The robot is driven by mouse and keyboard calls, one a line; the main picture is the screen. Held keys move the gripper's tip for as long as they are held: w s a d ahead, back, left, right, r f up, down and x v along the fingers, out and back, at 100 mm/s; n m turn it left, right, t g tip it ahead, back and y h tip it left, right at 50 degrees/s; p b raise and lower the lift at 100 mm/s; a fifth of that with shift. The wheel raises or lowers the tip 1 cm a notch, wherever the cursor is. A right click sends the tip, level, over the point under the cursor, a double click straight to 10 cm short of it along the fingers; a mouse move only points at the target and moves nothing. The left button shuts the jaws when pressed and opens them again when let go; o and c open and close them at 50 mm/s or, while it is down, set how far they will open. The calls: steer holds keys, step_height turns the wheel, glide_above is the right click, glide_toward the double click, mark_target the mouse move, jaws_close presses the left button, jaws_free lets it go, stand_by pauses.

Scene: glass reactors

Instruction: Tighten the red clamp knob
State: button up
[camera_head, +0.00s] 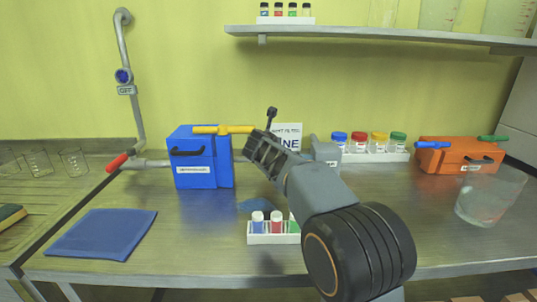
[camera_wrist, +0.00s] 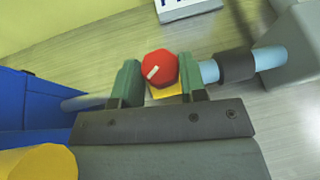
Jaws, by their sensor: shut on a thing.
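The red clamp knob (camera_wrist: 160,66) shows in the wrist view as a faceted red cap with a white mark slanting to the lower left. A bit of yellow clamp (camera_wrist: 167,91) shows below it, on a light-blue tube (camera_wrist: 208,71). My gripper (camera_wrist: 158,74) has its two green fingers on either side of the knob and is shut on it. In the head view my gripper (camera_head: 263,156) is between the blue box and the grey box; the knob and clamp are hidden there.
The blue box (camera_head: 203,169) with a yellow handle (camera_head: 222,129) stands close to the left. A grey box (camera_head: 326,152) is at the right. A white rack (camera_head: 270,239) with small vials stands in front. An orange box (camera_head: 460,157) and a glass beaker (camera_head: 489,196) are farther right.

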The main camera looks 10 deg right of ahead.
steer(key=shift+m+h, duration=0.4)
steer(key=o, duration=0.9)
steer(key=shift+a, duration=0.1)
steer(key=p+v, duration=0.1)
steer(key=v, duration=1.2)
steer(key=shift+s+a+r, duration=0.15)
steer(key=shift+s+r, duration=0.1)
steer(key=shift+r, duration=0.05)
